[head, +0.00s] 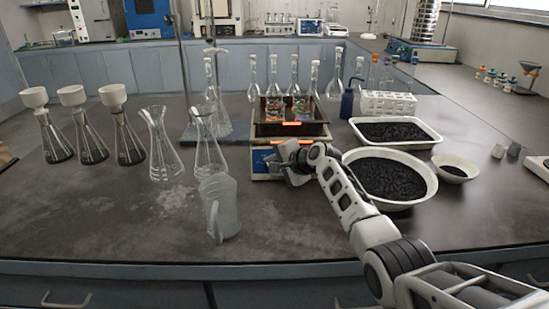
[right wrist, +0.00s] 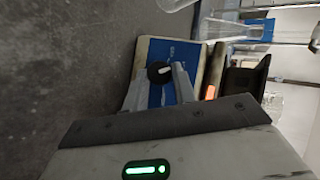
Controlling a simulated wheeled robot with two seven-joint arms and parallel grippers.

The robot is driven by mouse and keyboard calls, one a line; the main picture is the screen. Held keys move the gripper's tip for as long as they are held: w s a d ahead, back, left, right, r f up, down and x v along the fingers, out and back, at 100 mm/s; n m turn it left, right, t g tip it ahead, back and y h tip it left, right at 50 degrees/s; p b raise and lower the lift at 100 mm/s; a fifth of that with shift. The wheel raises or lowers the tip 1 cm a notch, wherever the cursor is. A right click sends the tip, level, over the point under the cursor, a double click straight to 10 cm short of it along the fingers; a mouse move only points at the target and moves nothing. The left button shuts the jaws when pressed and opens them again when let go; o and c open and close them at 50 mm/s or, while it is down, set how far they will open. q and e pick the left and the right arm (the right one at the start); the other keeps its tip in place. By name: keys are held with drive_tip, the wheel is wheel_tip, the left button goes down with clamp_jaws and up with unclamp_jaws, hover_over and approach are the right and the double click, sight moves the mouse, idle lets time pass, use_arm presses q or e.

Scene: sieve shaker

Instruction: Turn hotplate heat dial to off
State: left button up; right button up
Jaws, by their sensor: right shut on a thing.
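The hotplate (head: 258,160) stands mid-table in the head view, with a blue front panel and a pale body. Its black heat dial (right wrist: 159,71), with a white mark, shows on the blue panel (right wrist: 184,52) in the right wrist view. My right gripper (head: 284,166) is at the hotplate's front. In the right wrist view its two fingers (right wrist: 161,76) sit on either side of the dial, shut on it. The gripper hides the dial in the head view. My left gripper is not in view.
A dark brown bath (head: 265,129) holding glassware sits on the hotplate. A white bowl of black granules (head: 432,186) stands right, close to my right arm.

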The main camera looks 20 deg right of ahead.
drive_tip(key=shift+w+a+r+n+g+h+p, duration=0.1)
drive_tip(key=shift+r+n+g+h+p, duration=0.15)
drive_tip(key=shift+n+g+h+p, duration=0.75)
drive_tip(key=shift+n+g+p, duration=0.1)
drive_tip(key=shift+n, duration=0.6)
drive_tip(key=shift+w+a+n+g+h, duration=0.1)
drive_tip(key=shift+a+n+g+h, duration=0.1)
drive_tip(key=shift+n+g+h, duration=0.7)
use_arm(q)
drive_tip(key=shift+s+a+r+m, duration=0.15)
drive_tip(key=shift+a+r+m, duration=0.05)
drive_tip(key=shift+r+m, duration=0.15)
use_arm(e)
drive_tip(key=shift+n, duration=0.6)
drive_tip(key=o, duration=1)
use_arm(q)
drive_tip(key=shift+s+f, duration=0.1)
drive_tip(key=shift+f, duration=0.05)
use_arm(e)
drive_tip(key=shift+r, duration=0.1)
